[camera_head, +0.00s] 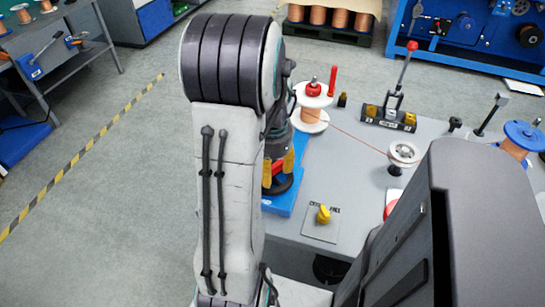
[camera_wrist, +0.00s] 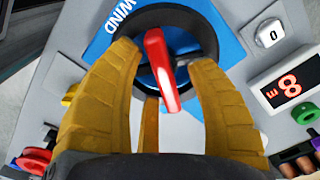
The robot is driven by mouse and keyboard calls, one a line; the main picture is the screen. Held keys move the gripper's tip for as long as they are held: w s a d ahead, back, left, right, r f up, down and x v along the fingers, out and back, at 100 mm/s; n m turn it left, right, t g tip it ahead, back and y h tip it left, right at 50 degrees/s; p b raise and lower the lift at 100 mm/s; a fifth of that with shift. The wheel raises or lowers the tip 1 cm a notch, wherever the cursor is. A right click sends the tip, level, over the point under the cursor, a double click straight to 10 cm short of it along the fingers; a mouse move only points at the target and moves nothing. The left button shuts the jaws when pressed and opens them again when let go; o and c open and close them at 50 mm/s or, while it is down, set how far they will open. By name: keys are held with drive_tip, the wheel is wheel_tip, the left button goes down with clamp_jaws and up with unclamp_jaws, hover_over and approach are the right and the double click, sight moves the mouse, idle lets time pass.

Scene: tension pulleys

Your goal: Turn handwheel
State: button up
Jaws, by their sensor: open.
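The handwheel (camera_wrist: 207,32) is a black ring on a blue panel marked WIND, seen at the top middle of the wrist view. A red bar (camera_wrist: 158,62) crosses it from its middle toward me. My gripper (camera_wrist: 163,58) is open, with yellow fingers on either side of the red bar and their tips over the wheel. I cannot tell whether the fingers touch it. In the head view my gripper (camera_head: 279,170) is partly hidden behind my arm, right above the dark handwheel (camera_head: 284,186), which is also partly hidden.
A grey bench carries a copper wire spool (camera_head: 310,105), a white pulley (camera_head: 403,155), a red-knobbed lever (camera_head: 400,75) and a yellow selector knob (camera_head: 323,214). A lit red display (camera_wrist: 287,88) and a counter switch (camera_wrist: 269,34) stand right of the wheel. Open floor lies left.

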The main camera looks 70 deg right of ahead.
sight(273, 166)
wheel_tip(273, 166, up, 12)
drive_tip(key=shift+f, duration=0.2)
idle(0.4)
idle(0.7)
drive_tip(key=w+a+f+n+p, duration=0.1)
drive_tip(key=w+a+f+n, duration=0.2)
drive_tip(key=a+n, duration=0.5)
drive_tip(key=w+a+r+n+t+p, duration=0.1)
drive_tip(key=w+a+r+n+p, duration=0.2)
drive_tip(key=a, duration=0.5)
drive_tip(key=w+a+r+n+t+p, duration=0.1)
drive_tip(key=w+a+r+n+p, duration=0.2)
drive_tip(key=a+r+n, duration=0.2)
drive_tip(key=w+a+r+n+t+p, duration=0.1)
drive_tip(key=w+a+r+n+p, duration=0.2)
drive_tip(key=a+n, duration=0.5)
drive_tip(key=w+a+r, duration=0.1)
drive_tip(key=a, duration=0.2)
drive_tip(key=shift+w, duration=0.1)
